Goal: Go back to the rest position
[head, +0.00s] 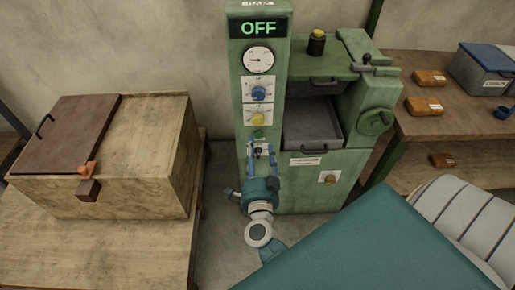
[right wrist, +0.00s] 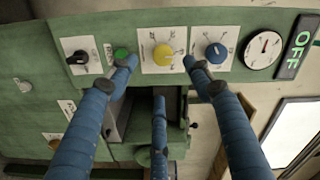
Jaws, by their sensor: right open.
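My right gripper (head: 262,150) is in front of the green control column (head: 243,75), near the lower part of its panel. In the right wrist view its blue fingers (right wrist: 158,75) are spread apart with nothing between them. The panel's green button (right wrist: 121,53), yellow knob (right wrist: 162,54) and blue knob (right wrist: 215,53) lie beyond the fingertips; I cannot tell whether any finger touches the panel. A black switch (right wrist: 77,57) sits past the green button. The display (head: 259,27) reads OFF in green. My left gripper is not in view.
The green machine (head: 345,60) with an open grey drawer (head: 312,125) stands right of the column. A wooden chest (head: 150,150) with a brown lid is at left. A bench (head: 450,120) at right holds orange-brown blocks (head: 424,105) and a grey box (head: 480,75).

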